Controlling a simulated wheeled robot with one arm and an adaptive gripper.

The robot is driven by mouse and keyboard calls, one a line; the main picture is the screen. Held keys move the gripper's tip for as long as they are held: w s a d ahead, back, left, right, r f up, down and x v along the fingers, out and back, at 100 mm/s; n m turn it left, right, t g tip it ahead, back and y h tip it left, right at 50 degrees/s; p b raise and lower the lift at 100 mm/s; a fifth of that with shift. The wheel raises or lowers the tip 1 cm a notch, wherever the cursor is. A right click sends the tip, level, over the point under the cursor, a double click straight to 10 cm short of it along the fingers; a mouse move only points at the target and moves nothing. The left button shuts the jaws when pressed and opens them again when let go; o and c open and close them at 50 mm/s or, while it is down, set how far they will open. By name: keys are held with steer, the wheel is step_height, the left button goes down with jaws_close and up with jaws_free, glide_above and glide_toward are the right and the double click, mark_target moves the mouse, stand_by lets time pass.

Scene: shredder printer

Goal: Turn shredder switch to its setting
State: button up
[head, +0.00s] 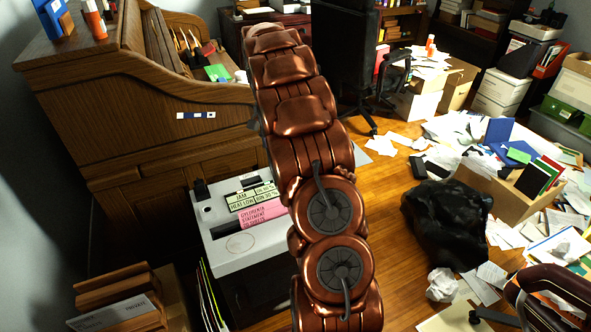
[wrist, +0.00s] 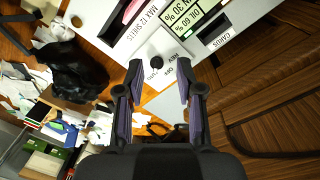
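The shredder (head: 222,258) is a white-topped unit with a dark body, left of my arm in the head view. Its white top (wrist: 118,52) also fills the upper middle of the wrist view, with printed labels. Nothing is held. In the head view my arm hides the gripper and the switch.
A wooden roll-top desk (head: 160,110) stands behind and left of the shredder. A black bag (head: 447,222) lies on the floor at right, among scattered papers and a cardboard box (head: 505,192). Wooden trays (head: 120,300) stand at lower left. An office chair (head: 345,60) is behind.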

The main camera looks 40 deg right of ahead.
steer(key=w+d+f+m, duration=0.1)
steer(key=d+f, duration=0.2)
steer(key=d, duration=0.1)
steer(key=d+f+m+b, duration=0.1)
steer(key=d+f, duration=0.2)
steer(key=f, duration=0.1)
steer(key=w+d+f+m+b, duration=0.1)
steer(key=d+f, duration=0.3)
steer(key=shift+w+d+f+t, duration=0.2)
steer(key=shift+w+d+t, duration=0.1)
steer(key=shift+d+t, duration=0.1)
steer(key=shift+f+p, duration=0.4)
steer(key=shift+f, duration=3.5)
jaws_close()
